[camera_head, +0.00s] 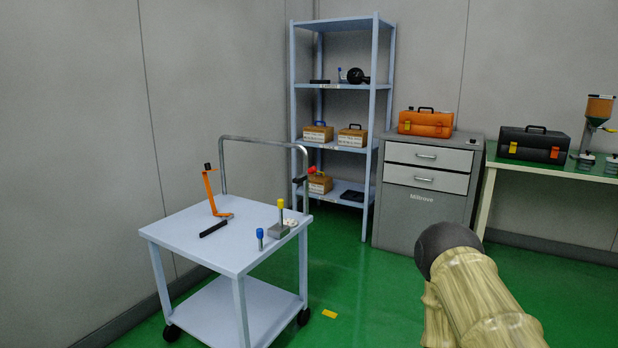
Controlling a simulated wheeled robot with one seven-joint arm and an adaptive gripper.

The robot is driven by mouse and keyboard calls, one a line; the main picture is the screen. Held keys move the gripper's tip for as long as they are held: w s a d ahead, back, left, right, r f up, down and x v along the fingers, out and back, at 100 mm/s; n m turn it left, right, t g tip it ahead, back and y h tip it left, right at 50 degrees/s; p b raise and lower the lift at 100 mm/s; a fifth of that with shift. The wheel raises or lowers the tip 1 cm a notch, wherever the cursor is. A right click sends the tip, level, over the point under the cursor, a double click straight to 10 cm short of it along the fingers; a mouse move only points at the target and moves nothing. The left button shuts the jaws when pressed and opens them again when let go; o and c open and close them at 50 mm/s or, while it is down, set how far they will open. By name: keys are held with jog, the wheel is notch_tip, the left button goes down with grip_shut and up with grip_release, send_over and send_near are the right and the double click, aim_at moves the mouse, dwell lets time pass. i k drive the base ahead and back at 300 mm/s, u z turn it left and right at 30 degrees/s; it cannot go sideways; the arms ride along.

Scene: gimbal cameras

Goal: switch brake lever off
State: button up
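A small black lever with a red tip (312,170) sits at the right upright of the handle rail (262,142) on a white-blue cart (185,229). It appears to be the brake lever, though this cannot be told for certain. A yellow-topped lever (281,206) stands upright on a small grey block on the cart top. A blue-topped pin (260,236) stands to its left, near the cart's front edge. My gripper does not show. A link of my arm fills the lower right, well apart from the cart.
An orange bracket (209,193) and a black bar (214,229) are on the cart. Behind are a shelf rack (367,150), a grey drawer cabinet (418,217) and a green-topped table (550,168).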

aim_at(313, 169)
jog(key=z, duration=0.95)
jog(key=i, duration=1.15)
jog(key=u, duration=1.15)
